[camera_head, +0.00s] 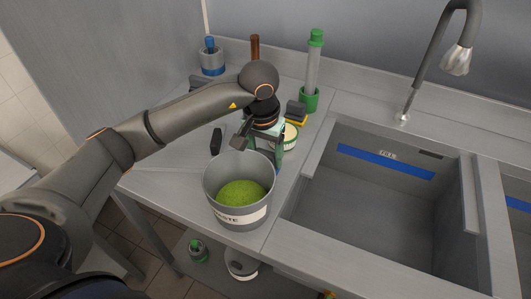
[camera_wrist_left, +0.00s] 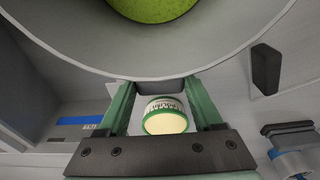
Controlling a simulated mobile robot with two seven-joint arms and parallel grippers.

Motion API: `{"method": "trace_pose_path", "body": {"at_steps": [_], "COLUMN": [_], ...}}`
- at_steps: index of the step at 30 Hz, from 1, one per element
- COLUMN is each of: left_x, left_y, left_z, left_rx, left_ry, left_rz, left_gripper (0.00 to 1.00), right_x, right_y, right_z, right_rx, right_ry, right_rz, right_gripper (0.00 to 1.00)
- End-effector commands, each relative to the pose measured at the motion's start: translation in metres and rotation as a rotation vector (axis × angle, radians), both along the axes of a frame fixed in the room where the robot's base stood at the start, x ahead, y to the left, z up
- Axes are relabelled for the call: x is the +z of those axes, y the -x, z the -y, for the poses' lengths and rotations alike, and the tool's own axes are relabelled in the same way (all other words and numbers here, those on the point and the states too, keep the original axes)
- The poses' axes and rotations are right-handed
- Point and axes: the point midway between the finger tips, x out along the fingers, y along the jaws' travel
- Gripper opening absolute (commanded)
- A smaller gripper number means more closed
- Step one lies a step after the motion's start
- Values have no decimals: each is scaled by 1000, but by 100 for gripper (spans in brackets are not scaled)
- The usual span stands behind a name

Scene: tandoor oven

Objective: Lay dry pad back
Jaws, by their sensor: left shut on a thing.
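My left gripper (camera_head: 268,150) points down just behind the grey waste bin (camera_head: 208,192). Its green fingers are shut on a small dark grey thing, likely the dry pad (camera_wrist_left: 167,86), which shows between the fingertips (camera_wrist_left: 166,92) in the left wrist view. The bin rim and the gripper hide most of it in the head view. A round tub (camera_head: 291,136) with a green band and cream top stands behind the gripper; it also shows between the fingers in the left wrist view (camera_wrist_left: 165,121). My right gripper is not in view.
The bin holds green stuff (camera_head: 241,193). A dark and yellow pad (camera_head: 297,113), a green-capped tube (camera_head: 313,70) and a blue-and-grey holder (camera_head: 212,60) stand behind. The sink (camera_head: 365,215) opens at right.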

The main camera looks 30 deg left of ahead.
Motion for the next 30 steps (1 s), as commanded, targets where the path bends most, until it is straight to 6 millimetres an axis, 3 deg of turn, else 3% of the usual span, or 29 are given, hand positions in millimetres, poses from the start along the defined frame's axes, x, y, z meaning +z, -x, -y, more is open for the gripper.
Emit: {"method": "trace_pose_path", "body": {"at_steps": [1, 8, 20, 30], "left_x": [-1, 0, 9, 81], "left_y": [0, 0, 0, 8], "left_z": [0, 0, 0, 0], "left_rx": [0, 0, 0, 1], "left_ry": [0, 0, 0, 0], "left_rz": [0, 0, 3, 7], "left_gripper": [70, 96, 97, 97], "right_x": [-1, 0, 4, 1], "right_y": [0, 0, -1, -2], "right_z": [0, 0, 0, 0], "right_rx": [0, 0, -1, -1], "right_ry": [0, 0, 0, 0], "right_rz": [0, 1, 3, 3], "right_gripper": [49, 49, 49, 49]}}
